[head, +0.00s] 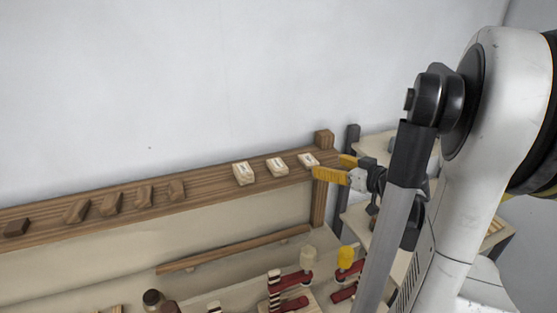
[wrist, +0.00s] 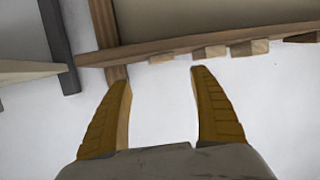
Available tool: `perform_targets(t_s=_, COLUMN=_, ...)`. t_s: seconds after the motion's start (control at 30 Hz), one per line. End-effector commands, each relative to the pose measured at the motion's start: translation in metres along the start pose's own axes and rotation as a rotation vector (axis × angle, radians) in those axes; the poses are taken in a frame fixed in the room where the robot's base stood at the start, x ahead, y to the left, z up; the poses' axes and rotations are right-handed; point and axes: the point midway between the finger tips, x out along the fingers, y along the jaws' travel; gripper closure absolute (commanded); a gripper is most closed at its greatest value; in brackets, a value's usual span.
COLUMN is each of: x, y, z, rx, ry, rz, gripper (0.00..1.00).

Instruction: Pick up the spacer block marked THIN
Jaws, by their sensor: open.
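Three pale blocks with dark marks on top stand on a wooden ledge (head: 210,187): a left one (head: 243,173), a middle one (head: 278,166) and a right one (head: 308,160). The marks are too small to read, so I cannot tell which is THIN. My gripper (head: 331,167) has yellow fingers and is at the ledge's right end, beside the right block. In the wrist view my gripper (wrist: 160,76) is open, with nothing between the fingers. A pale block (wrist: 162,58) shows at the ledge's edge just beyond the fingertips.
Several brown blocks (head: 112,203) sit farther left on the ledge. A wooden post (head: 324,139) stands at its right end, with a dark upright (head: 352,138) and shelves beyond. Red clamps (head: 290,304) stand below. The pale wall rises behind the ledge.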

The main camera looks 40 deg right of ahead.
Motion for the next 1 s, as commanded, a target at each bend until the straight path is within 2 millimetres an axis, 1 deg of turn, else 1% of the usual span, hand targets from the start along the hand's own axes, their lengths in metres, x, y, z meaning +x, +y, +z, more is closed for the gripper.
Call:
perform_targets(t_s=0.03, x=0.01, y=-0.001, z=-0.001, rx=-0.001, ry=0.0, rz=-0.003, gripper=0.28)
perform_targets(t_s=0.13, x=0.027, y=-0.001, z=-0.001, rx=-0.002, ry=-0.001, rz=-0.003, gripper=0.28)
perform_targets(t_s=0.2, x=0.035, y=-0.002, z=-0.001, rx=-0.001, ry=-0.002, rz=-0.004, gripper=0.28)
perform_targets(t_s=0.43, x=0.051, y=-0.003, z=0.0, rx=-0.001, ry=-0.003, rz=-0.003, gripper=0.28)
perform_targets(t_s=0.6, x=0.077, y=-0.004, z=0.001, rx=0.0, ry=-0.002, rz=-0.004, gripper=0.28)
perform_targets(t_s=0.7, x=0.09, y=-0.004, z=0.001, rx=-0.001, ry=-0.002, rz=-0.003, gripper=0.28)
perform_targets(t_s=0.77, x=0.093, y=-0.004, z=0.001, rx=0.0, ry=-0.002, rz=-0.002, gripper=0.28)
perform_targets(t_s=0.93, x=0.093, y=-0.004, z=0.001, rx=0.0, ry=-0.002, rz=-0.001, gripper=0.28)
perform_targets(t_s=0.97, x=0.093, y=-0.004, z=0.001, rx=0.0, ry=-0.002, rz=-0.001, gripper=0.36)
perform_targets(t_s=1.0, x=0.093, y=-0.004, z=0.001, rx=0.0, ry=-0.002, rz=-0.001, gripper=0.48)
